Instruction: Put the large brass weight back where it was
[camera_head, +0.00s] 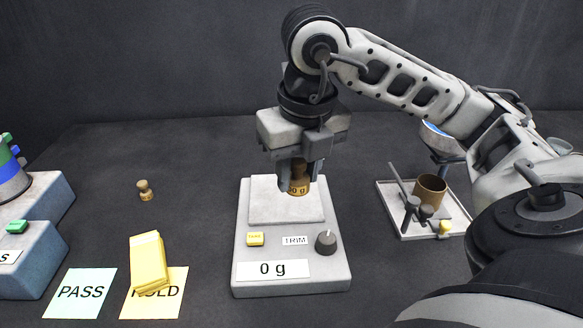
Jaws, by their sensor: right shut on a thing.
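The large brass weight (299,184), its label partly covered, is between the fingers of my right gripper (299,177). The gripper is shut on it, pointing down over the plate (260,210) of the scale (290,276). The scale's display (272,269) reads 0 g. I cannot tell for sure how far the weight's base is above the plate. A smaller brass weight (145,190) stands upright on the table to the left of the scale. My left gripper is not in view.
A yellow block (149,262) lies on the HOLD card (172,303), beside the PASS card (80,292). A brown cup (430,190) sits on a tray (398,228) at right. The table around the small weight is clear.

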